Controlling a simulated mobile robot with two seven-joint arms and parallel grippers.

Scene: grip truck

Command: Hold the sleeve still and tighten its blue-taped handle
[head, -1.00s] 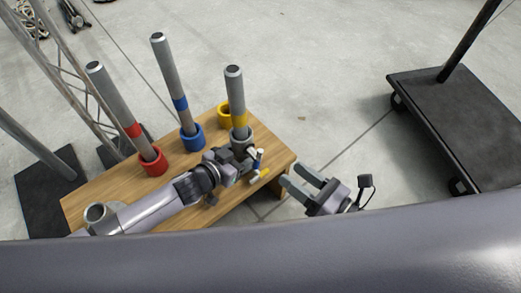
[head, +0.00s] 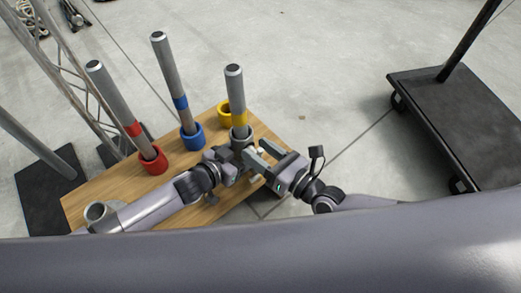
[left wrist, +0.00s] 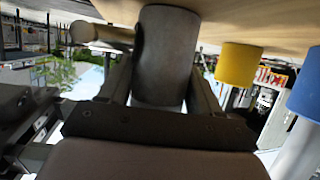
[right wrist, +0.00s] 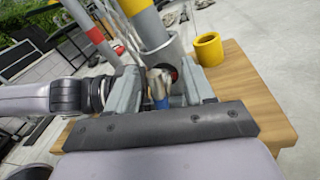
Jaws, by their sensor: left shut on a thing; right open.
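The grey sleeve (head: 241,133) stands on the wooden table around the foot of the yellow-banded pole (head: 236,95). My left gripper (head: 238,155) is shut on this sleeve; the left wrist view shows the sleeve (left wrist: 166,55) between its fingers. My right gripper (head: 264,153) is open beside the sleeve on its right. In the right wrist view, the blue-taped handle (right wrist: 160,100) is between the open right fingers (right wrist: 160,92), in front of the sleeve (right wrist: 174,52). Whether a finger touches the handle I cannot tell. In the head view the grippers mostly hide the handle.
The wooden table (head: 120,190) also bears a red sleeve (head: 152,163) and a blue sleeve (head: 192,140) with poles, and an empty yellow ring (head: 224,112). A black cart (head: 465,120) stands right, with free floor between.

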